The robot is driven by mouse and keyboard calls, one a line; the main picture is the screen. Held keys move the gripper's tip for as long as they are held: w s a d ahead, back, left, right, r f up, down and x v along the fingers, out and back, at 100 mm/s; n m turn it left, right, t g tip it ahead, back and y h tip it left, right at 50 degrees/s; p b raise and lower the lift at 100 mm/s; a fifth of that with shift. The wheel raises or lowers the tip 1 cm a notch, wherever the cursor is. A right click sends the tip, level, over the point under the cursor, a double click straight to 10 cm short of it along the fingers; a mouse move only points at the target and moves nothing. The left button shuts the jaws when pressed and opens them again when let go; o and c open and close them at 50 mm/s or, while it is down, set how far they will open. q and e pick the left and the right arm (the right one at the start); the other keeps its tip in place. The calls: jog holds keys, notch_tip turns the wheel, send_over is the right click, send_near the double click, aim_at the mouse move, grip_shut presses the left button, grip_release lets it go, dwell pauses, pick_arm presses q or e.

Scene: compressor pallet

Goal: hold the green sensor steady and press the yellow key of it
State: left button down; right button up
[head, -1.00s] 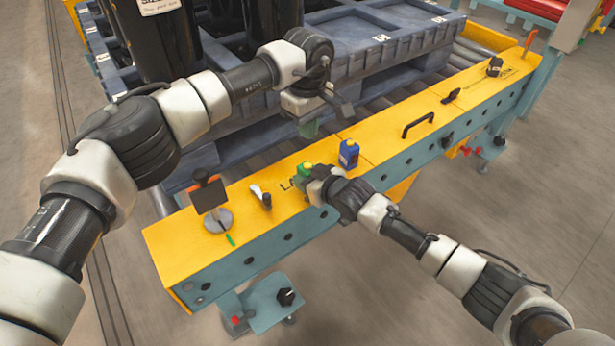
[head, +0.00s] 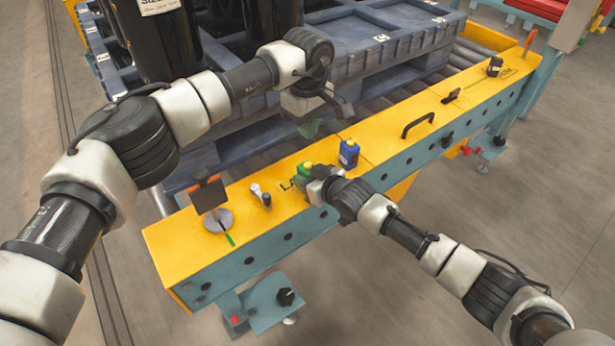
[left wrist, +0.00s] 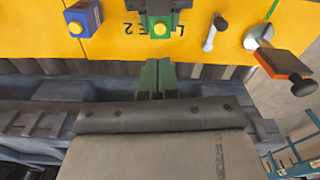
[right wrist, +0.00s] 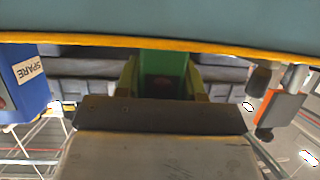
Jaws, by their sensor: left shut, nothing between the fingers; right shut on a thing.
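The green sensor (head: 303,174) stands on the yellow beam, with its yellow key (head: 307,165) facing up. My right gripper (head: 312,182) is shut on the sensor from the front. In the right wrist view the sensor's green body (right wrist: 163,72) sits between the two fingers. My left gripper (head: 309,128) is shut and empty, above and behind the sensor, apart from it. In the left wrist view its green fingertips (left wrist: 157,72) point toward the yellow key (left wrist: 160,29), with a gap between. The sensor's lower part is partly hidden by my right gripper in the head view.
A blue sensor (head: 349,154) with a yellow key, marked SPARE in the right wrist view (right wrist: 28,72), stands close right of the green one. Left on the yellow beam (head: 180,250) are a small lever (head: 260,195) and a dark panel on a round base (head: 217,220). A black handle (head: 418,124) lies farther right.

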aim_at(308, 166)
dwell(0.3)
pick_arm(q)
jog(key=n+t+h, duration=0.2)
jog(key=n, duration=0.1)
jog(key=r+n+t+h, duration=0.1)
jog(key=n+t+h, duration=0.3)
jog(key=n, duration=0.1)
jog(key=shift+s+r+n+h, duration=0.25)
jog(key=shift+r+n+h, duration=0.05)
jog(key=shift+r+h, duration=0.1)
jog(key=shift+d+f, duration=0.1)
jog(key=shift+f, duration=4.35)
jog(key=shift+f, duration=0.4)
